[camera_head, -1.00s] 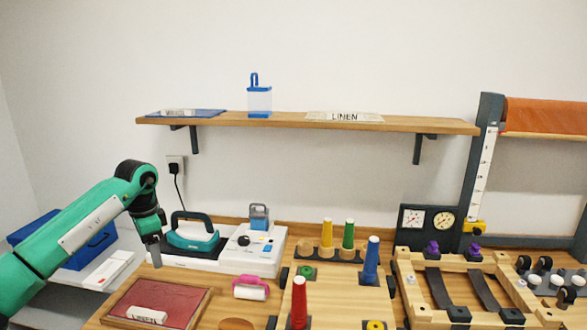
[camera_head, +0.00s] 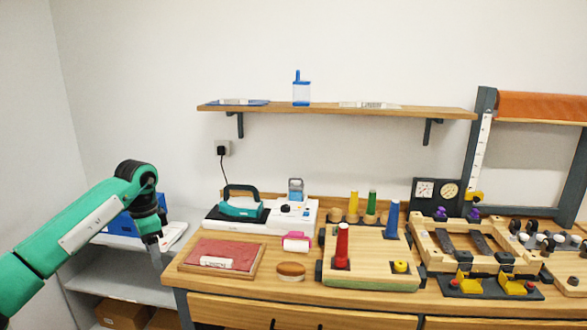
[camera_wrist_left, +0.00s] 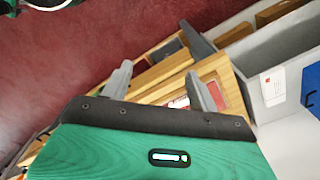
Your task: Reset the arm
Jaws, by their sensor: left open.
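My left arm comes in from the left in the head view. It is green with black joints, and its gripper (camera_head: 155,254) points down beside the left end of the wooden counter, over the grey shelf unit. In the left wrist view, the two grey fingers of the gripper (camera_wrist_left: 160,88) stand wide apart with nothing between them. Wooden counter edges and a framed red pad lie beyond the fingers there. My right gripper is in neither view.
The counter (camera_head: 345,299) holds a framed red pad (camera_head: 225,252), a teal iron (camera_head: 241,207), a pink-handled roller (camera_head: 297,241), a round brush (camera_head: 291,269) and a board with coloured cones (camera_head: 370,269). A grey shelf unit (camera_head: 115,266) with a blue box (camera_head: 122,224) stands left of the counter.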

